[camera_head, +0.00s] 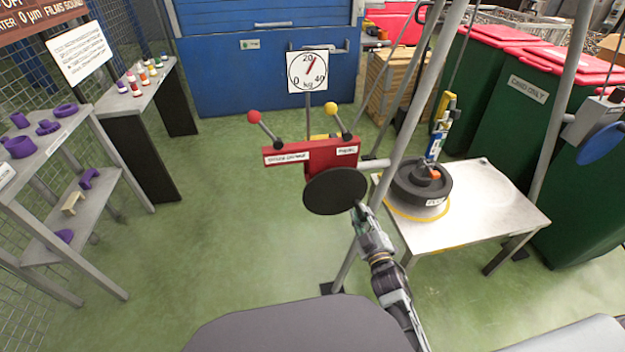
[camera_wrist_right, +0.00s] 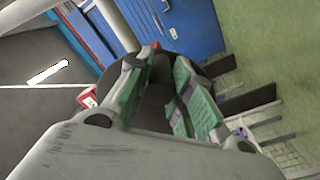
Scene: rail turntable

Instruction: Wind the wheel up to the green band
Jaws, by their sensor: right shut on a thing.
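The wheel (camera_head: 330,192) is a dark round disc in front of a red housing (camera_head: 325,153) on a metal frame. My right gripper (camera_head: 360,209) is at the wheel's lower right edge. In the right wrist view its green-padded fingers (camera_wrist_right: 158,92) are closed at the dark wheel, though the exact part held is partly hidden. A white dial (camera_head: 307,71) marked 0, 20, 40 and kg stands behind, its red needle a little right of the 20. I cannot make out a green band on it. My left gripper is out of view.
Levers with a red knob (camera_head: 254,117) and a yellow knob (camera_head: 331,108) rise from the housing. A black weight (camera_head: 407,194) sits on a white table (camera_head: 485,215) at right, below a blue and yellow hanging piece (camera_head: 437,138). Shelves (camera_head: 75,150) stand left; green floor between is clear.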

